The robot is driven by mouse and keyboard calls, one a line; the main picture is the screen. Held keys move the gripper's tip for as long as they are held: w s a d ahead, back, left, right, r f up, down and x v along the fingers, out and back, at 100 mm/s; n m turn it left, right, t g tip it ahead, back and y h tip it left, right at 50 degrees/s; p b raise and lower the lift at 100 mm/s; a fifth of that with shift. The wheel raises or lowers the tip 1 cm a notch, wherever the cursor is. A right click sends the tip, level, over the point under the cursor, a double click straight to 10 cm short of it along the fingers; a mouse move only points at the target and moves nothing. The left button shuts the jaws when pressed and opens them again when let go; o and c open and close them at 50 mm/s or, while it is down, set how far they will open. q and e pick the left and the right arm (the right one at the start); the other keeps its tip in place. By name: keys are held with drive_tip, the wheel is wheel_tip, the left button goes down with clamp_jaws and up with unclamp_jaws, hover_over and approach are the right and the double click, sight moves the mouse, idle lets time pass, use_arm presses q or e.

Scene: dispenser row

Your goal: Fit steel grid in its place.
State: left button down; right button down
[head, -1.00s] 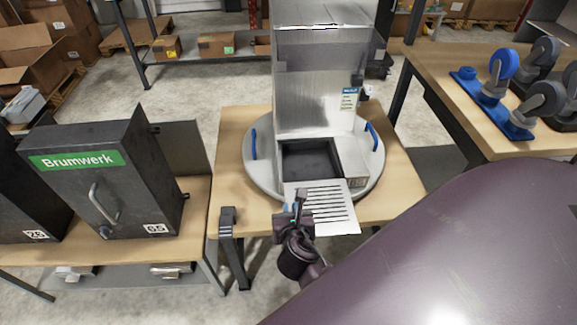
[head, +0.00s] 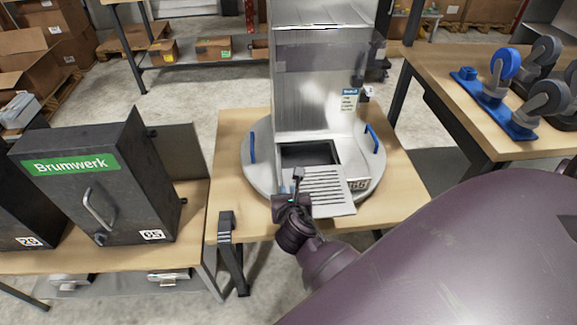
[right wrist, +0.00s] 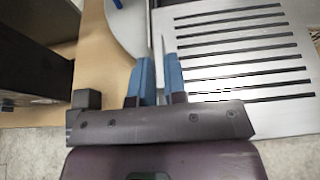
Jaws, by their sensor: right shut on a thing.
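The steel grid (head: 326,190) is a flat slotted plate. My right gripper (head: 295,186) is shut on its left edge. In the right wrist view the grid (right wrist: 240,60) extends to the right of the blue fingertips (right wrist: 158,80). The steel dispenser (head: 312,95) stands on a round grey base with a dark rectangular recess (head: 309,153) at its front. The grid lies over the front part of this recess and the base's front rim, and its near edge sticks out toward me. I cannot tell whether it touches the base. My left gripper is not in view.
The round base (head: 262,182) has blue handles (head: 252,147) and sits on a wooden table (head: 232,135). A black Brumwerk box (head: 105,190) stands on the left table. Blue parts with casters (head: 500,105) lie on the right table.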

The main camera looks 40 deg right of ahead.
sight(286, 173)
drive_tip(key=shift+w+d+b, duration=0.3)
drive_tip(key=shift+w+d, duration=0.25)
drive_tip(key=shift+w, duration=0.3)
drive_tip(key=shift+w+d, duration=0.15)
drive_tip(key=shift+w, duration=0.15)
drive_tip(key=shift+w+d+f+b, duration=0.1)
drive_tip(key=shift+w+d+b, duration=0.3)
drive_tip(key=shift+w, duration=0.25)
drive_tip(key=shift+w+d+b, duration=0.25)
drive_tip(key=shift+w+d, duration=0.15)
drive_tip(key=shift+w, duration=0.2)
drive_tip(key=shift+w+d+b, duration=0.3)
drive_tip(key=shift+w+d, duration=0.15)
drive_tip(key=shift+w, duration=0.35)
drive_tip(key=shift+w+d+b, duration=0.4)
drive_tip(key=shift+w+d, duration=0.1)
drive_tip(key=shift+w, duration=0.25)
drive_tip(key=shift+w+d+b, duration=0.35)
drive_tip(key=shift+w+d, duration=0.1)
drive_tip(key=shift+w, duration=0.3)
drive_tip(key=shift+w+d+b, duration=0.2)
drive_tip(key=shift+w+d, duration=0.1)
drive_tip(key=shift+w, duration=0.2)
drive_tip(key=shift+w+d+b, duration=0.2)
drive_tip(key=shift+w+d, duration=0.05)
drive_tip(key=shift+w, duration=0.2)
drive_tip(key=shift+w, duration=0.1)
